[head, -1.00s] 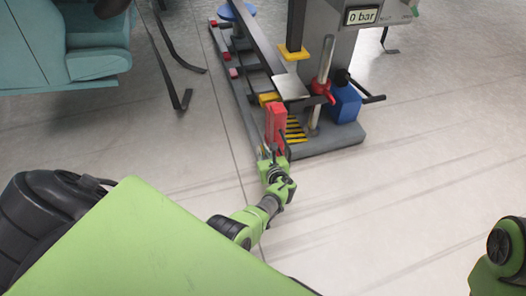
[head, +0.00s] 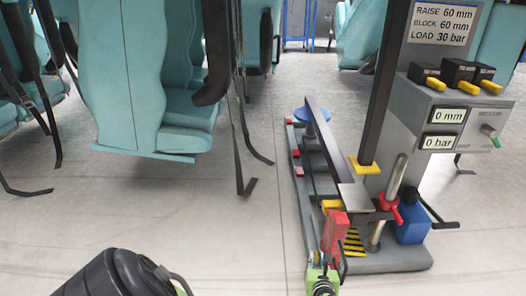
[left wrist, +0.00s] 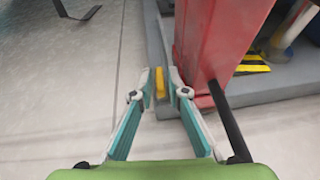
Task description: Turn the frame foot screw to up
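My left gripper (left wrist: 160,78) is open in the left wrist view. Its two fingers stand on either side of a small yellow piece (left wrist: 160,84), which may be the frame foot screw; I cannot tell whether they touch it. A tall red block (left wrist: 222,40) stands just right of the fingers, with a black bar beside it. In the head view, the left gripper (head: 321,274) is low at the bottom edge, in front of the red block (head: 334,238) on the grey frame base (head: 398,259). The screw is not clearly seen there. My right gripper is out of view.
The press's displays (head: 442,128) read 0 mm and 0 bar. A sign (head: 439,23) reads raise 60 mm, block 60 mm, load 30 bar. A red-handled lever (head: 390,210) and blue box (head: 413,225) stand right. Teal seats (head: 135,80) are left. Floor between is clear.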

